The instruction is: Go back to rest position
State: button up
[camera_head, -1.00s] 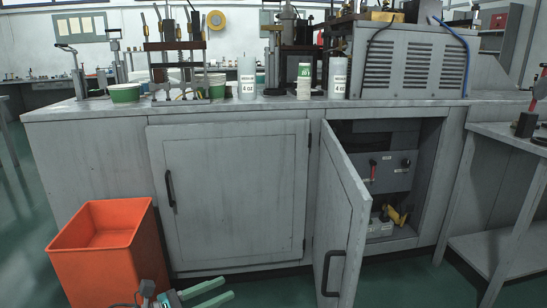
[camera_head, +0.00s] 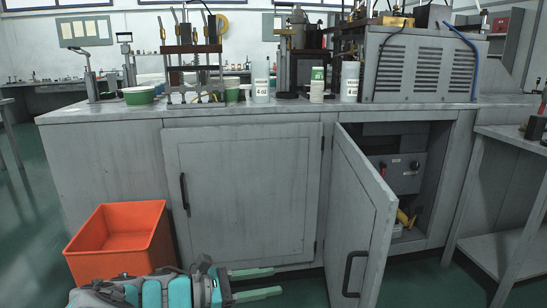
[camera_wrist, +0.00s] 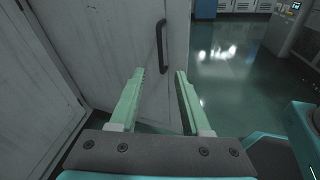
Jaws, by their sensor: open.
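My gripper (camera_head: 255,283) is low in front of the grey cabinet, pointing right in the head view, with its two pale green fingers spread and nothing between them. In the wrist view, my gripper (camera_wrist: 161,78) is open and empty, facing the open cabinet door (camera_wrist: 108,50) with its dark handle (camera_wrist: 161,47). The fingers appear apart from the handle. The open door also shows in the head view (camera_head: 350,205), swung outward to the right of my gripper.
An orange bin (camera_head: 120,238) stands on the floor behind my arm. The closed door (camera_head: 245,200) is behind my gripper. Cups and presses stand on the counter (camera_head: 110,112). A side table (camera_head: 500,250) is at the right.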

jog(key=s+d+r+m+g+y, duration=0.1)
jog(key=s+d+m+g+y, duration=0.35)
jog(key=d, duration=0.55)
jog(key=s+d+m+g+y, duration=0.1)
jog(key=s+d+m+g, duration=0.2)
jog(key=s+d+m, duration=0.6)
jog(key=s+a+f+m+y, duration=0.1)
jog(key=s+f+m+y, duration=0.1)
jog(key=s+y, duration=0.3)
jog(key=s+a+f+m+y, duration=0.1)
jog(key=s+f+m+y, duration=0.2)
jog(key=s, duration=0.7)
jog(key=shift+m+y, duration=0.75)
jog(key=shift+y, duration=0.3)
